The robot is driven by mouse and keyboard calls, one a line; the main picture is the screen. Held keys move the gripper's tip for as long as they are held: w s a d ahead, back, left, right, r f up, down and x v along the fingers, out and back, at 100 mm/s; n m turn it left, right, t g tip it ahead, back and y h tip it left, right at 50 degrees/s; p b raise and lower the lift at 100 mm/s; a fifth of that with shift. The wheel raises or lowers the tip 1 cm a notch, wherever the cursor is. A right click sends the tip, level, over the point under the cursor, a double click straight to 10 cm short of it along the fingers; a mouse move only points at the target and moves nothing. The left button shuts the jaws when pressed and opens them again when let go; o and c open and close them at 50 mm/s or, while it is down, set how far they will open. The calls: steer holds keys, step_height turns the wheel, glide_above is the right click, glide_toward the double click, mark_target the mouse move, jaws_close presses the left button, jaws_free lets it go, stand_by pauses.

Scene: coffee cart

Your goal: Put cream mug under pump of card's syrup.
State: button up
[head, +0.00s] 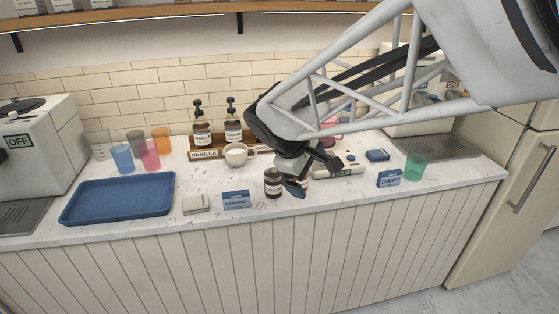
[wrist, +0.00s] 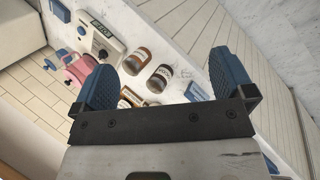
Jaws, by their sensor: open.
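The cream mug (head: 236,154) stands upright on the counter in the head view, in front of the pump bottles. One amber pump bottle (head: 202,134) stands above the VANILLA label; a second pump bottle (head: 233,131) stands right of it, behind the mug. The rack may continue behind my arm, which hides that part. The blue card (head: 236,200) seems to read CARAMEL and stands near the front edge. My gripper (head: 312,174) is open and empty, right of the mug, above small brown bottles. Its fingers (wrist: 165,80) are apart in the wrist view; the mug does not show there.
Small brown bottles (head: 272,184) stand near my gripper and show in the wrist view (wrist: 160,78). A blue tray (head: 118,215), coloured cups (head: 150,155) and a small pale block (head: 196,204) are left. A DAIRY card (head: 389,179) and green cup (head: 415,167) are right.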

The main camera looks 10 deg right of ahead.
steer(key=s+m+y, duration=0.5)
steer(key=s+m, duration=0.4)
steer(key=s, duration=1)
steer(key=shift+f+t, duration=0.3)
steer(key=shift+f, duration=0.15)
